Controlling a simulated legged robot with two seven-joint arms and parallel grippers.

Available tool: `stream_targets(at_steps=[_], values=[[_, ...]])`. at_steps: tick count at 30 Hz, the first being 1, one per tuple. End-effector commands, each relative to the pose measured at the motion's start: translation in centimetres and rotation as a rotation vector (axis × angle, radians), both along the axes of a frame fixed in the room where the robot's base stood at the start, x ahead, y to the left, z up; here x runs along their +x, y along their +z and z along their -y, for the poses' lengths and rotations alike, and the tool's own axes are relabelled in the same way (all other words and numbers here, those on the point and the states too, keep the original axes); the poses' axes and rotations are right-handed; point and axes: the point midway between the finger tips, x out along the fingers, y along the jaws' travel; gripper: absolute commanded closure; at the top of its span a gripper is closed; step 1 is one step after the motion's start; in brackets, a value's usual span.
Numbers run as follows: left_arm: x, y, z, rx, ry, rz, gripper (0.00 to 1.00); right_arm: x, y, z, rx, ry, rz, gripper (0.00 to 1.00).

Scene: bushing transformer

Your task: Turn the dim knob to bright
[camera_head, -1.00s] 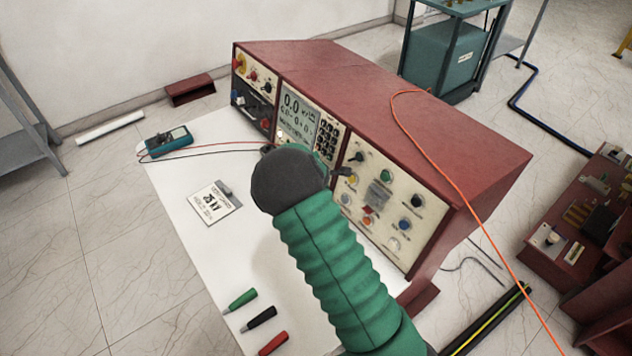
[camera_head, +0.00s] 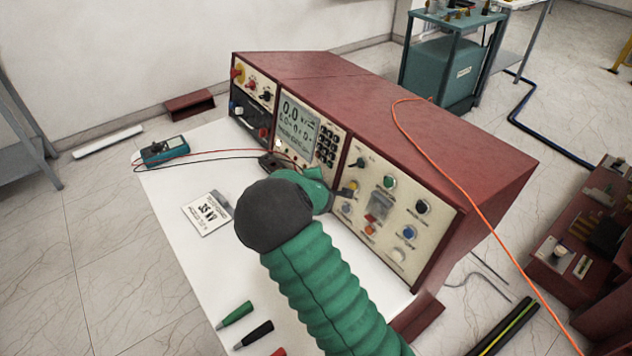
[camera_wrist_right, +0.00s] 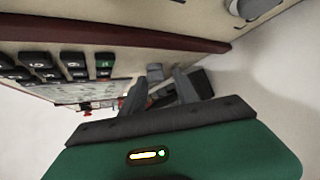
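The instrument console has a red case (camera_head: 430,140) and a cream right-hand panel (camera_head: 375,240) with several coloured knobs and buttons. Which one is the dim knob cannot be read. The dark fingertips are close to the panel's left edge; contact cannot be told. In the right wrist view my right gripper (camera_wrist_right: 163,92) shows its two fingers apart, with nothing clearly held between them. My green sleeve and dark wrist hide part of the panel's lower left. My left gripper is not in view.
A display (camera_head: 296,125) and keypad (camera_head: 328,145) sit left of the panel. An orange cable (camera_head: 470,205) drapes over the console.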

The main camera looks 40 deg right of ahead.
Motion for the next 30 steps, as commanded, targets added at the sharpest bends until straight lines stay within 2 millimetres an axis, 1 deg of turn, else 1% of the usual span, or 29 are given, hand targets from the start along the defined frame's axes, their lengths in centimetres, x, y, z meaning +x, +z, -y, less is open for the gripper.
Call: stream_targets(at_steps=[10,14,17,20,24,27,30], values=[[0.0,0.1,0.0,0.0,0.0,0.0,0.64,-0.1,0.3,0.3,-0.003,-0.003,0.005,0.55],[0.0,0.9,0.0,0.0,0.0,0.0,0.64,-0.7,1.4,-0.4,-0.003,-0.002,0.005,0.55],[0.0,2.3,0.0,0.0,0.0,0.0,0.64,-2.0,3.0,-1.7,-0.002,-0.002,0.005,0.55],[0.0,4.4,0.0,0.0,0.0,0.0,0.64,-3.8,5.0,-3.4,-0.002,-0.001,0.003,0.55],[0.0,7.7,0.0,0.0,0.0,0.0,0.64,-6.4,7.7,-5.7,-0.003,0.0,0.002,0.55],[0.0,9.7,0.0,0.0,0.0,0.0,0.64,-8.0,9.0,-7.2,-0.003,0.0,-0.001,0.55],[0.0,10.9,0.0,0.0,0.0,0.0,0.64,-9.1,9.8,-8.2,-0.003,0.0,-0.001,0.55]])
